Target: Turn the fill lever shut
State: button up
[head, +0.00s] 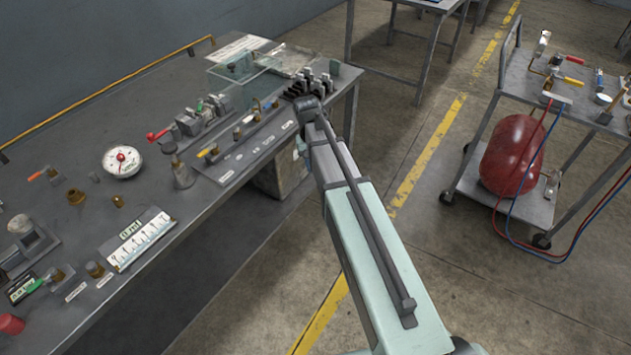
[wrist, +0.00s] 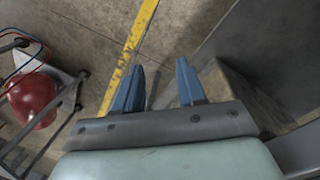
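My gripper (wrist: 158,78) shows in the wrist view with its two blue fingers apart and nothing between them. It is over the concrete floor, beside the bench. In the head view my arm hides it. Several handles show in the head view: a red lever (head: 158,135) and a yellow-handled valve (head: 208,151) on the bench, an orange handle (head: 37,175) at the bench's left, and orange (head: 573,60) and yellow (head: 572,81) levers on the trolley. I cannot tell which is the fill lever, nor whether it is open or shut.
The grey bench (head: 215,205) carries a round gauge (head: 122,161), fittings and a clear box (head: 240,72). The trolley (head: 515,86) holds a red tank (head: 512,155) with red and blue hoses below. Floor between bench and trolley is free, with a yellow line (head: 428,150).

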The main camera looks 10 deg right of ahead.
jog(key=s+a+f+n, duration=0.1)
jog(key=s+f+n, duration=0.1)
jog(key=s, duration=0.3)
jog(key=shift+f, duration=0.5)
jog(key=shift+a, duration=0.1)
jog(key=s+f+y, duration=0.1)
jog(key=s+f, duration=1.4)
jog(key=f, duration=0.4)
jog(key=s+d+f+g, duration=0.1)
jog(key=s+f, duration=0.3)
jog(key=s, duration=0.4)
jog(key=s+d+f+g, duration=0.1)
jog(key=s+f+g, duration=0.2)
jog(key=s, duration=0.6)
jog(key=s+d+f+m+g, duration=0.1)
jog(key=s+d+f+g, duration=0.1)
jog(key=s+f, duration=0.4)
jog(key=s, duration=0.3)
jog(key=shift+s, duration=0.2)
